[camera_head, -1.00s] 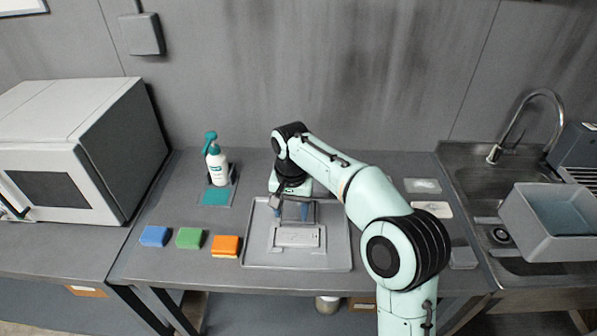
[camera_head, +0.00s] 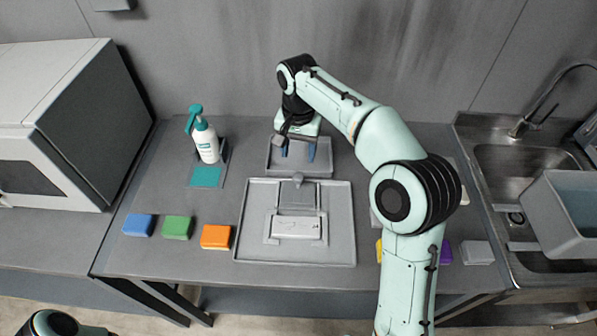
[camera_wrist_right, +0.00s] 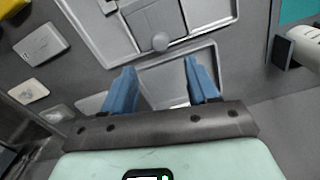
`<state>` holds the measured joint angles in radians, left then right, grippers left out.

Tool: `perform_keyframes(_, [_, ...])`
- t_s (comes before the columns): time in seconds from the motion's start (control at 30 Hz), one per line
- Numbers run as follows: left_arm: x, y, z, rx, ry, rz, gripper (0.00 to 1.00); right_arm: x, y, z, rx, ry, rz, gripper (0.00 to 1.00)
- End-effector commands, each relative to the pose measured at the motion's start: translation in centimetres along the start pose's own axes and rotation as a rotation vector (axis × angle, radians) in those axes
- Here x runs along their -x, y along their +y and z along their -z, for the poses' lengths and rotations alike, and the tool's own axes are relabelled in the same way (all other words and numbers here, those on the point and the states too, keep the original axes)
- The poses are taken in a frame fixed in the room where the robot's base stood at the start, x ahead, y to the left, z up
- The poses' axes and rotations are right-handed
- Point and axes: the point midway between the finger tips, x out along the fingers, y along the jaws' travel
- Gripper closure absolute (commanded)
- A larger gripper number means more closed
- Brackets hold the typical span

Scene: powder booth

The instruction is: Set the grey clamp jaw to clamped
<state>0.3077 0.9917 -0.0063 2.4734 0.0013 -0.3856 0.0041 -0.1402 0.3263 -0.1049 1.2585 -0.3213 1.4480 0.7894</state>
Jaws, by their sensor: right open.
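The grey clamp jaw (camera_head: 298,198) is a flat plate with a round knob at its rear end, on a large grey tray (camera_head: 341,235) at mid-table. A pale block (camera_head: 297,227) lies directly in front of it; I cannot tell whether they touch. In the right wrist view the clamp jaw (camera_wrist_right: 158,18) shows at the top, its round knob toward me. My right gripper (camera_head: 298,152) is open and empty, behind the clamp and over a smaller grey tray (camera_head: 318,170). Its blue fingers (camera_wrist_right: 161,85) straddle nothing. My left gripper is out of view.
Blue (camera_head: 138,225), green (camera_head: 177,227) and orange (camera_head: 215,236) sponges lie left of the large tray. A spray bottle (camera_head: 205,142) stands behind them. A microwave (camera_head: 50,120) is at left, a sink (camera_head: 500,165) at right. My right arm covers part of the right side.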

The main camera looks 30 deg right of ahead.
Motion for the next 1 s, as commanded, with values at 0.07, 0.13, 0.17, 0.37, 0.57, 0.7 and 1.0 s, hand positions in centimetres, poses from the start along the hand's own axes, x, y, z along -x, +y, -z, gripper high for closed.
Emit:
perform_keyframes(0.07, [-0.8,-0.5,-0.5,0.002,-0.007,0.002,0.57,-2.3,0.1,-0.1,0.000,-0.005,-0.005,0.41])
perform_keyframes(0.13, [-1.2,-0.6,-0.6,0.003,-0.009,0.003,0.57,-3.8,0.1,-0.1,-0.001,-0.004,-0.004,0.41])
perform_keyframes(0.17, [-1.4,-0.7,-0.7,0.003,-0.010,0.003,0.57,-4.4,0.1,-0.1,0.000,-0.004,-0.004,0.41])
perform_keyframes(0.37, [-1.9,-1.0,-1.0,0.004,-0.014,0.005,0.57,-7.5,0.1,0.0,0.000,-0.002,-0.002,0.41])
perform_keyframes(0.57, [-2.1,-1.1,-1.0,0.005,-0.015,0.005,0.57,-8.9,0.0,0.0,0.000,0.000,0.000,0.41])
perform_keyframes(0.7, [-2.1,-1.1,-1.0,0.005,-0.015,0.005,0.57,-9.1,0.0,0.0,0.000,0.000,0.000,0.41])
perform_keyframes(1.0, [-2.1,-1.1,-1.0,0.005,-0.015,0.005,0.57,-9.0,0.0,0.0,0.000,0.000,0.000,0.87])
